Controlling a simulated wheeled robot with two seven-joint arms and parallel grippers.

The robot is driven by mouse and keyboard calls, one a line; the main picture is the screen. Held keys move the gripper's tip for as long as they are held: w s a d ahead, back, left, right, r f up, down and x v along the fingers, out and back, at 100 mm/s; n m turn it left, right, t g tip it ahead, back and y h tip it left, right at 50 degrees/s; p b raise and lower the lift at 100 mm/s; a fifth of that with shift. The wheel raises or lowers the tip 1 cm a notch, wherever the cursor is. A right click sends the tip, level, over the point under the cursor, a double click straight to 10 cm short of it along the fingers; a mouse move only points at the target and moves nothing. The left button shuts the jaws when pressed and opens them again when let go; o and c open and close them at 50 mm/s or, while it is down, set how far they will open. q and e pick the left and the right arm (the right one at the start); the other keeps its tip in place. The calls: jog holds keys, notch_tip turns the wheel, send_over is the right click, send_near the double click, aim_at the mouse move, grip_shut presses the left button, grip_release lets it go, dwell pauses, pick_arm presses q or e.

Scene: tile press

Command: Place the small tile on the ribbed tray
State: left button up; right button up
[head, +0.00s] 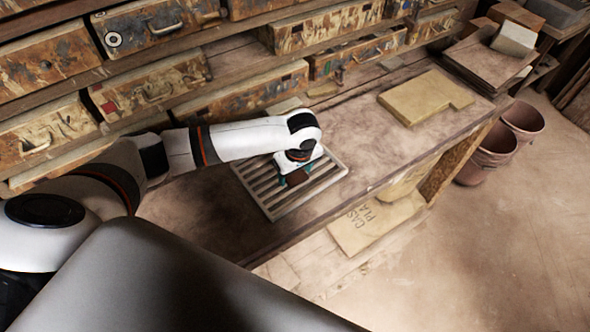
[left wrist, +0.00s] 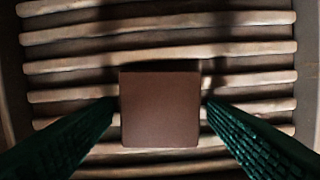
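The small tile (left wrist: 160,108) is a flat, brown, nearly square piece, seen from above in the left wrist view. It shows over the slats of the ribbed tray (left wrist: 60,68), roughly square to them, and appears to lie on them. In the head view the tile (head: 298,178) shows partly under my left gripper (head: 294,179). The pale ribbed tray (head: 275,212) lies on the bench. My left gripper's green fingers (left wrist: 160,110) stand on either side of the tile, with a thin gap visible at each side. My right gripper is out of view.
The bench (head: 215,215) has free room left of the tray. A yellowish slab (head: 420,97) lies farther right on the bench. Worn drawers (head: 245,90) line the back.

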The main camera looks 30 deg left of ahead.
aim_at(299, 181)
pick_arm(q)
jog(key=shift+o, duration=0.4)
jog(key=shift+r, duration=0.3)
notch_tip(299, 181, up, 12)
jog(key=d+b, duration=0.1)
jog(key=shift+s+d+f, duration=0.2)
jog(key=shift+s+d, duration=0.1)
jog(key=shift+s, duration=0.15)
jog(key=shift+f, duration=0.1)
